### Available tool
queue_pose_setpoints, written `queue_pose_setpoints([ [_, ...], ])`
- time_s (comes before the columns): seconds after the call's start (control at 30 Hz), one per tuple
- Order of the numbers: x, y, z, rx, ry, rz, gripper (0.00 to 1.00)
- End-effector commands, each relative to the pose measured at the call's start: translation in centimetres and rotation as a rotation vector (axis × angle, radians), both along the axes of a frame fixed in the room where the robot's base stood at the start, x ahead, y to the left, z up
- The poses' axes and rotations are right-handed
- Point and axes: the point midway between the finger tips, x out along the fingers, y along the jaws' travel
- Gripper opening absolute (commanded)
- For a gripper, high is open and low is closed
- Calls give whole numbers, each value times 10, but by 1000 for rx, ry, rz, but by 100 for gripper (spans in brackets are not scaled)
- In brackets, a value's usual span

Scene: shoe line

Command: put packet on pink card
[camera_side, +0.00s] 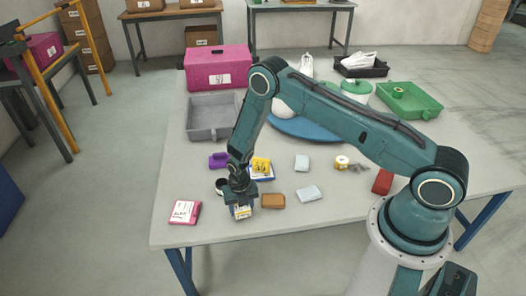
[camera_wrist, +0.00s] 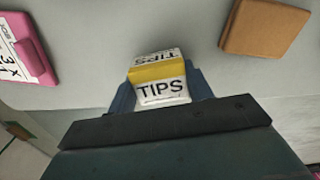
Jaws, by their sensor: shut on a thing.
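My gripper (camera_side: 241,203) points down near the table's front edge and is shut on a small white and yellow packet marked TIPS (camera_side: 243,212). In the wrist view the packet (camera_wrist: 160,88) sits between the two fingers (camera_wrist: 161,92). The side view does not clearly show whether the packet touches the table. The pink card (camera_side: 185,212) with a white label lies to the left of my gripper, apart from it. It also shows at the left edge of the wrist view (camera_wrist: 40,66), partly cut off.
A brown block (camera_side: 273,201) lies just right of my gripper. Behind it are a yellow item on a blue card (camera_side: 262,168), a purple item (camera_side: 218,160) and a dark round item (camera_side: 222,186). A grey tray (camera_side: 212,130) stands farther back. The table between gripper and pink card looks clear.

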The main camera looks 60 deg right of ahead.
Motion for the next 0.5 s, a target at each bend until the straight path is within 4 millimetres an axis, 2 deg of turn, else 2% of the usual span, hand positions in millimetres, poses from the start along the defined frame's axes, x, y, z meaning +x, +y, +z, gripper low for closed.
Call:
queue_pose_setpoints([
  [0.1, 1, 0, -7, 0, -1, 0, 22],
  [0.5, 0, 0, -10, 0, -1, 0, 22],
])
